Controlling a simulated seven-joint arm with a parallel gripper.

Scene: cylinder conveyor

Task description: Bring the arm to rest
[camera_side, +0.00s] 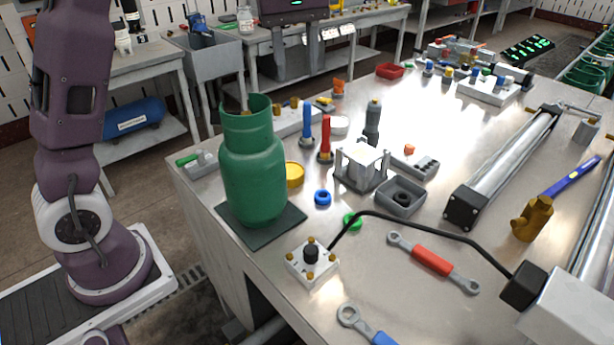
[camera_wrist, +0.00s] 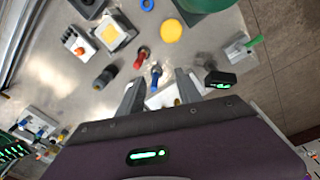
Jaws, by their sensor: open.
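My arm stands at the left of the side view, with its upper part cut off by the top edge. A green gas cylinder (camera_side: 252,175) stands upright on a dark square mat (camera_side: 287,222) at the bench's near left corner, apart from my gripper.
The bench (camera_side: 330,270) also bears a red peg (camera_side: 325,138), a blue peg (camera_side: 307,125), a grey fixture (camera_side: 361,165), a button box (camera_side: 312,262) with a black cable, and wrenches (camera_side: 432,261). A long metal actuator (camera_side: 505,165) lies at right.

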